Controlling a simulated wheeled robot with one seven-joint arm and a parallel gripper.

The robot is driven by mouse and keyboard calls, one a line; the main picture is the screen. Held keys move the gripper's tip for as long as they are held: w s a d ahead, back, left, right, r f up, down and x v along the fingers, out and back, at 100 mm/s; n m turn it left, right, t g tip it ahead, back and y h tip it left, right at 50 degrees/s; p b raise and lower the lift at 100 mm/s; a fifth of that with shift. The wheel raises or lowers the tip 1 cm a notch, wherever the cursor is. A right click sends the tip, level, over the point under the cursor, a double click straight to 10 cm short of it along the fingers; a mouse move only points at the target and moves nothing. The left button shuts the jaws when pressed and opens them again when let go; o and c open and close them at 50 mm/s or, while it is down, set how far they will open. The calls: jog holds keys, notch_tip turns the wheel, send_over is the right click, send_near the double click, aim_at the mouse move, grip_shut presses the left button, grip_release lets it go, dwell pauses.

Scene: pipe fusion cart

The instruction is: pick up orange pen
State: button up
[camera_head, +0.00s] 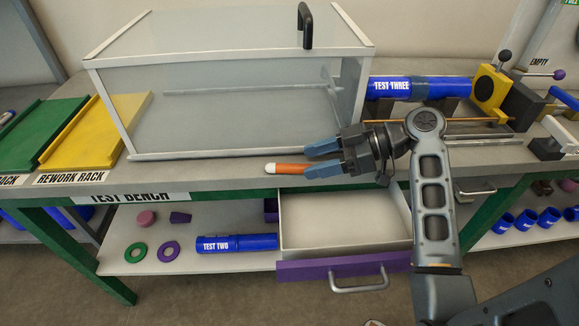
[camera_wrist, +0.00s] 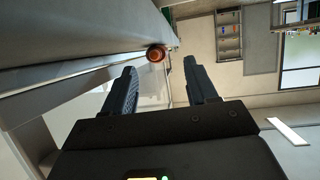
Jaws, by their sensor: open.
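The orange pen (camera_head: 289,168) with a white end lies on the front edge of the test bench, in front of the clear enclosure. In the wrist view the pen (camera_wrist: 155,54) shows end-on as a round orange-brown shape, beyond the fingertips. My gripper (camera_head: 312,160) is open, its two blue-grey fingers pointing left, at the pen's right end. Its fingers also show in the wrist view (camera_wrist: 161,68), apart and with nothing held between them. In the head view the right end of the pen is close to or hidden behind the lower finger.
The clear enclosure (camera_head: 235,88) with a black handle stands just behind the pen. An open purple-fronted drawer (camera_head: 300,270) juts out below the bench edge. A blue TEST THREE pipe (camera_head: 390,87) lies behind my arm. Yellow (camera_head: 85,135) and green racks are at left.

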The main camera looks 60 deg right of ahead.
aim_at(291, 165)
jog(key=x, duration=0.4)
jog(key=shift+r+p, duration=0.1)
jog(key=shift+p, duration=0.2)
jog(key=shift+c, duration=0.2)
jog(key=c, duration=1)
jog(key=shift+r, duration=0.1)
